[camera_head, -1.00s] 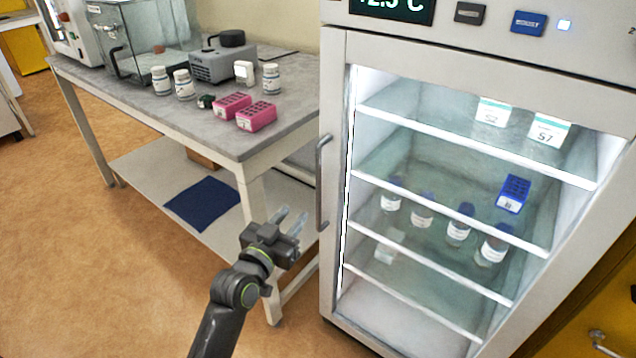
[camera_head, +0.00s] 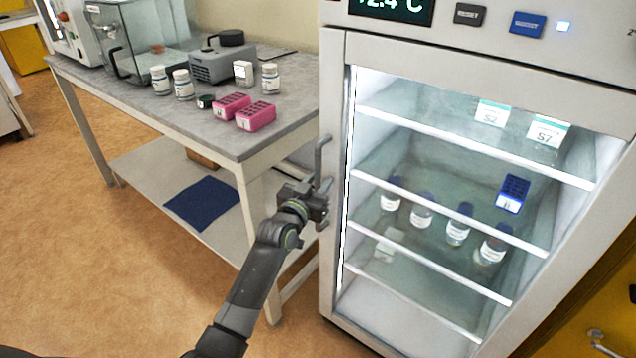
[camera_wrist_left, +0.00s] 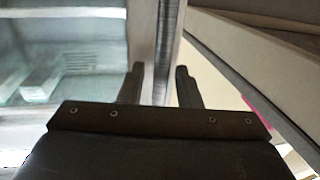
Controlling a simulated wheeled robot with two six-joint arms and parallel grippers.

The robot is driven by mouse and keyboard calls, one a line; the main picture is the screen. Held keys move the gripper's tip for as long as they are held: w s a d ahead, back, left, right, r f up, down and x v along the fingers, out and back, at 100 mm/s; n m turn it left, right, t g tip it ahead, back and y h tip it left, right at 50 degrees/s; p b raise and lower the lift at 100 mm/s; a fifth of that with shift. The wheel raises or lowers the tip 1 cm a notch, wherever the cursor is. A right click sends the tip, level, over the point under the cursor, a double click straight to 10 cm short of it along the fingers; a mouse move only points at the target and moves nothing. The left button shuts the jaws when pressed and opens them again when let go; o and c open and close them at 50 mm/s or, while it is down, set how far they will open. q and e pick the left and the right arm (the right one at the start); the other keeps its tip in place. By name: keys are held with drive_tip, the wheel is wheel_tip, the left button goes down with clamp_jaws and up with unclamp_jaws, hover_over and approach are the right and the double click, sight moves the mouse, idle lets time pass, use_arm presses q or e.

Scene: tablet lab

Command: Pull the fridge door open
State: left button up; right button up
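The fridge (camera_head: 335,260) stands at the right of the head view, and its glass-fronted door (camera_head: 440,65) is closed. A vertical grey handle (camera_head: 319,160) is on the door's left edge. My left gripper (camera_head: 324,203) is at the handle's lower part and hides some of it. In the left wrist view, the two fingers (camera_wrist_left: 160,88) are apart, with the upright grey handle bar (camera_wrist_left: 166,45) running between them. I see a gap beside the bar, so the fingers do not look closed on it. My right gripper is not in view.
A grey lab table (camera_head: 240,145) stands close left of the fridge, holding pink racks (camera_head: 256,117), white bottles and a grey device. Its lower shelf (camera_head: 150,180) is near my left arm. Bottles and boxes stand on the fridge shelves. Open floor lies at the left front.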

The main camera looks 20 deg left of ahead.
use_arm(q)
drive_tip(key=shift+c, duration=0.2)
clamp_jaws()
drive_tip(key=shift+s, duration=0.1)
